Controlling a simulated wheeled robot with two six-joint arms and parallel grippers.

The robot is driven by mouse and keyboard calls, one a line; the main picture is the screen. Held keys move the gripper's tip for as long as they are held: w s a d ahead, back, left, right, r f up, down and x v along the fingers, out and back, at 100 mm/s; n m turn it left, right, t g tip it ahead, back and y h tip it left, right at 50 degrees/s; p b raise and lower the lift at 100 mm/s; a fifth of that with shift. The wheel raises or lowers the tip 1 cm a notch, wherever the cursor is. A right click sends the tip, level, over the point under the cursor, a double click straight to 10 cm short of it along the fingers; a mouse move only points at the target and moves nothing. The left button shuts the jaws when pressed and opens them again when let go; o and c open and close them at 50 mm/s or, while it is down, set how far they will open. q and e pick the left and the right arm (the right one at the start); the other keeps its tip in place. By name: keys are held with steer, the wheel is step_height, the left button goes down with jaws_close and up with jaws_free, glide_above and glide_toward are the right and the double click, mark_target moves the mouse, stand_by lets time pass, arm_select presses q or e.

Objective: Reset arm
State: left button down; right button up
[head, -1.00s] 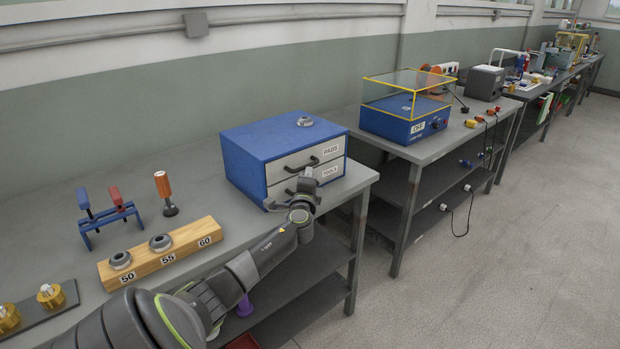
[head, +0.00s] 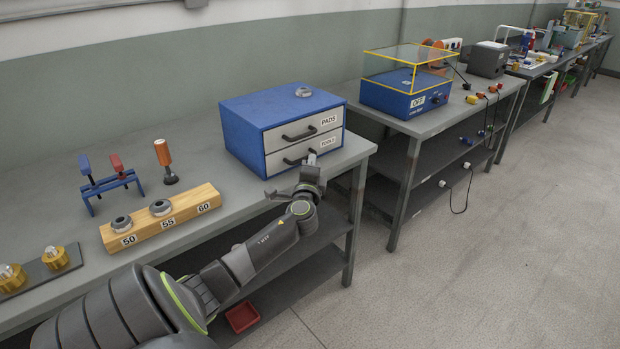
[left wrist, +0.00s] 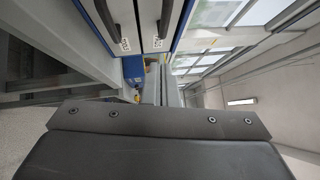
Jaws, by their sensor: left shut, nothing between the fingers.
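My left gripper (head: 311,160) is in front of the lower drawer of a blue cabinet (head: 242,150), near the right end of that drawer's front. Its fingers are shut with nothing between them; I cannot tell from this angle whether they touch the drawer front. The cabinet has two grey drawers, labelled PADS (head: 328,120) and TOOLS (head: 283,167), and both look closed. In the left wrist view the dark gripper body (left wrist: 155,120) fills the bottom and the drawer fronts (left wrist: 150,20) show sideways at the top. My right gripper is not in view.
A wooden block (head: 185,207) with grey rings, a blue stand (head: 108,186) and an orange-handled tool (head: 163,158) stand on the bench left of the cabinet. A red bin (head: 242,316) is on the lower shelf. The floor (head: 480,270) at right is clear.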

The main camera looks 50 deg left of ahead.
arm_select(q)
steer(key=shift+v, duration=2.75)
steer(key=shift+w+d+r, duration=0.1)
steer(key=shift+d+r, duration=0.05)
steer(key=shift+r, duration=0.05)
